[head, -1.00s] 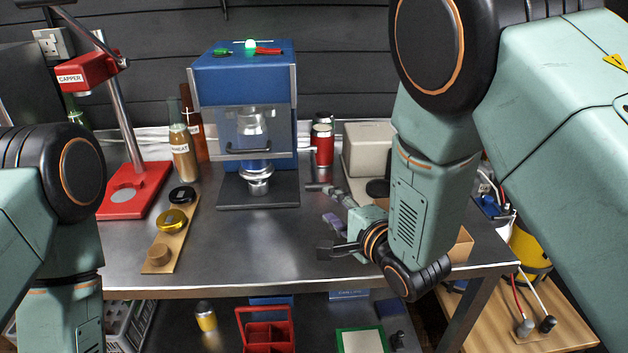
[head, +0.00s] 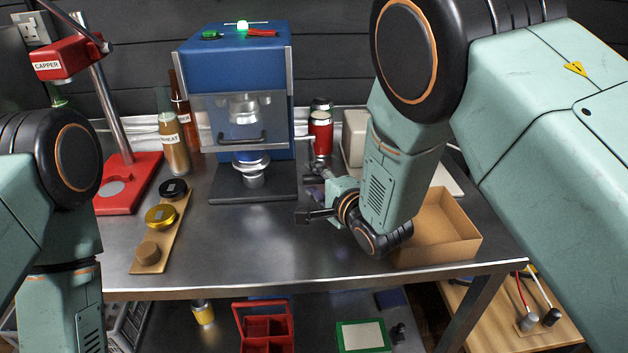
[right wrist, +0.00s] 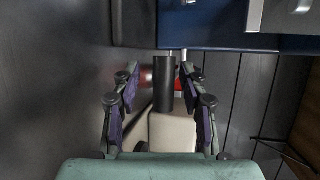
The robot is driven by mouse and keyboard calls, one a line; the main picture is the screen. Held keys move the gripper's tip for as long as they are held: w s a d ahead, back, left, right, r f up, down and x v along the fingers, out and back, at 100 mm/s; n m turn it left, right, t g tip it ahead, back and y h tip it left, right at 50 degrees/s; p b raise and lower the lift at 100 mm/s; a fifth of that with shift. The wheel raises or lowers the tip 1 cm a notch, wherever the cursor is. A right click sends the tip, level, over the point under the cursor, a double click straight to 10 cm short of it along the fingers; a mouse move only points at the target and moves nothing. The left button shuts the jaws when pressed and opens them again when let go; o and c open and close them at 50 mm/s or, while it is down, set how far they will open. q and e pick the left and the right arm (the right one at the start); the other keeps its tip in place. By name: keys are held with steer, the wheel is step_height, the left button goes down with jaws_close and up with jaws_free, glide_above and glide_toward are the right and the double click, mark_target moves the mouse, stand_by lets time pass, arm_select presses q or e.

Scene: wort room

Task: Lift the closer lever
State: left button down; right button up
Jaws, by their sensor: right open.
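The blue closer (head: 236,65) stands at the back of the steel table, with a green light and a red piece on top and a clear front guard. My right gripper (head: 314,172) is open and empty just right of the closer's base. In the right wrist view a dark cylindrical grip (right wrist: 164,85), apparently the closer's lever, shows between the lines of the open fingers (right wrist: 162,78). I see no contact, and its depth between the fingers is unclear. In the head view this grip cannot be made out. My left arm hangs at the left; its gripper is out of frame.
A red can (head: 320,135) and a pale box (head: 354,138) stand behind my right gripper. An open cardboard box (head: 455,250) is at the right. Bottles (head: 173,145), a wooden strip with lids (head: 143,265) and the red capper (head: 68,60) are at the left. The front middle is clear.

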steer(key=shift+w+a, duration=0.15)
steer(key=shift+w, duration=0.05)
steer(key=shift+s+a+r, duration=0.2)
steer(key=shift+s+r, duration=0.15)
steer(key=shift+s, duration=0.05)
steer(key=shift+w+d+f, duration=0.2)
steer(key=shift+w+f, duration=0.15)
steer(key=shift+w, duration=0.1)
steer(key=c, duration=0.4)
steer(key=shift+s+a+r, duration=0.2)
steer(key=shift+s, duration=0.1)
steer(key=c, duration=0.4)
steer(key=shift+d, duration=0.1)
jaws_close()
steer(key=shift+w, duration=0.1)
